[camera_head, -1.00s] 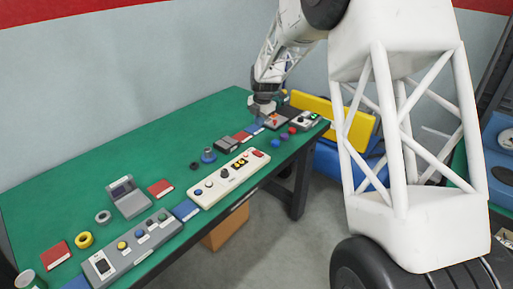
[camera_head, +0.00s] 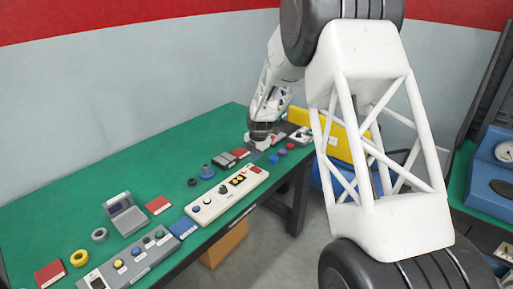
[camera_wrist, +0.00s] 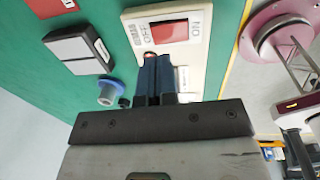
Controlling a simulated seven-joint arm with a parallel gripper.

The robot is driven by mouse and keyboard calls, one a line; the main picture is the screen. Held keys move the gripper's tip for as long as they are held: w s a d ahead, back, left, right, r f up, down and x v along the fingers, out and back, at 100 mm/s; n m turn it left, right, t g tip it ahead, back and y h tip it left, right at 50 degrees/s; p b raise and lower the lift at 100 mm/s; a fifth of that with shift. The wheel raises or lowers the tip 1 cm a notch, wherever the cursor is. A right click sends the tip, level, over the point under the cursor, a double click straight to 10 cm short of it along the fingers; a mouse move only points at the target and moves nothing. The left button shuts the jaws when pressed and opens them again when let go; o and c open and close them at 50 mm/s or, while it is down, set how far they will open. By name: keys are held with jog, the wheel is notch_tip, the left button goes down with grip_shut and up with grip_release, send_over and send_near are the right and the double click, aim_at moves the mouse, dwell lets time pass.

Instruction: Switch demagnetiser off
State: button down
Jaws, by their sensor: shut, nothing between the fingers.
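The cream control panel (camera_head: 213,206) lies along the front edge of the green table, with knobs, yellow buttons and a red switch (camera_head: 256,169) at its far end. In the wrist view, the cream panel (camera_wrist: 197,83) has a red rocker switch (camera_wrist: 170,31) with OFF on its left and ON on its right. My gripper (camera_head: 253,156) points down close to that end of the panel. Its dark blue fingers (camera_wrist: 153,58) are shut and empty, just below the rocker in the picture. A small red-orange spot shows at the fingertips. I cannot tell whether they touch the panel, nor the rocker's position.
A blue round part (camera_wrist: 109,93), a black-and-white box (camera_wrist: 85,50) and a red card (camera_wrist: 50,6) lie left of the panel. A pink round part (camera_wrist: 265,35) is at the right. A grey control box (camera_head: 128,262) stands nearer. The table's back half is clear.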

aim_at(257, 169)
jog(key=shift+w+a+f, duration=0.1)
jog(key=shift+f, duration=1.1)
jog(key=shift+w+a+f, duration=0.1)
jog(key=shift+f, duration=1.05)
jog(key=shift+f, duration=0.25)
jog(key=shift+s, duration=0.1)
jog(key=shift+s+d+r, duration=0.3)
jog(key=shift+s+d, duration=0.15)
jog(key=shift+d, duration=0.05)
jog(key=shift+r, duration=0.1)
notch_tip(257, 169, up, 14)
jog(key=s+d, duration=0.1)
